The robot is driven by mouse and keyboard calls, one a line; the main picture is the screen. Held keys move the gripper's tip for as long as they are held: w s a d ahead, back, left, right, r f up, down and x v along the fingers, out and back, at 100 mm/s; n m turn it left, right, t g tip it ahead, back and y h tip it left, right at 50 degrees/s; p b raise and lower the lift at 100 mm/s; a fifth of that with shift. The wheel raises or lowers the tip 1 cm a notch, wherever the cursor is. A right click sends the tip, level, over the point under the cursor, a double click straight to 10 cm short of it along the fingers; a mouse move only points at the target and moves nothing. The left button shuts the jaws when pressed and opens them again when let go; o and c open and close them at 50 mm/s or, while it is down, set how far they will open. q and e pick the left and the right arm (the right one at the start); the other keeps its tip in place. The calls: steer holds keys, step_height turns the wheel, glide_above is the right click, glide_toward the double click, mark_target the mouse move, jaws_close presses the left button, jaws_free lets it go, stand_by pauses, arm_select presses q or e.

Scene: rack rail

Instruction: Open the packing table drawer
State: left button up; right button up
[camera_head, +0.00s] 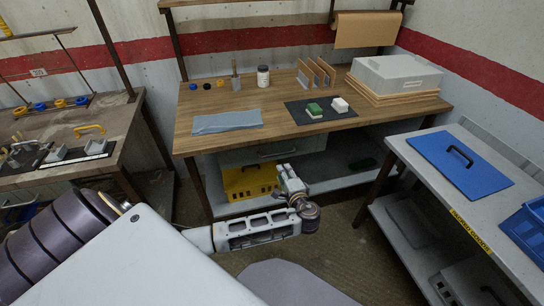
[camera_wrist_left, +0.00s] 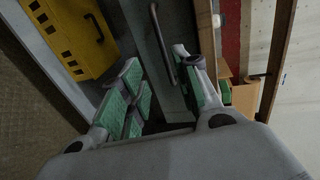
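The packing table (camera_head: 220,97) has a wooden top and stands in the middle of the head view. Its grey drawer (camera_head: 235,158) sits under the top and looks closed, with a dark bar handle (camera_head: 277,154) on its front. My left gripper (camera_head: 287,177) is in front of and below the drawer. In the left wrist view the gripper (camera_wrist_left: 158,66) is open, with green pads on its fingers. The handle (camera_wrist_left: 162,45) shows between the fingers' directions, close to the right finger. I cannot tell whether they touch. My right gripper is not in view.
A yellow crate (camera_head: 248,182) sits on the shelf below the drawer; it also shows in the wrist view (camera_wrist_left: 72,35). A side table (camera_head: 430,150) with a blue panel (camera_head: 445,160) stands right. A workbench (camera_head: 115,125) stands left. Open floor (camera_head: 345,225) lies in front.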

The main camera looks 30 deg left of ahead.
mark_target(275, 155)
arm_select(q)
steer(key=shift+r, duration=0.2)
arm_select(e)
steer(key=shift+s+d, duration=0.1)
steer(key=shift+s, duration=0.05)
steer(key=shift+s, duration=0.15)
arm_select(q)
steer(key=shift+a, duration=0.1)
steer(key=x, duration=1.2)
steer(key=shift+w+a+b, duration=0.1)
steer(key=shift+b, duration=0.25)
steer(key=shift+w+a+f, duration=0.15)
steer(key=shift+w+a, duration=0.15)
steer(key=shift+a, duration=0.1)
steer(key=shift+w+a, duration=0.1)
jaws_close()
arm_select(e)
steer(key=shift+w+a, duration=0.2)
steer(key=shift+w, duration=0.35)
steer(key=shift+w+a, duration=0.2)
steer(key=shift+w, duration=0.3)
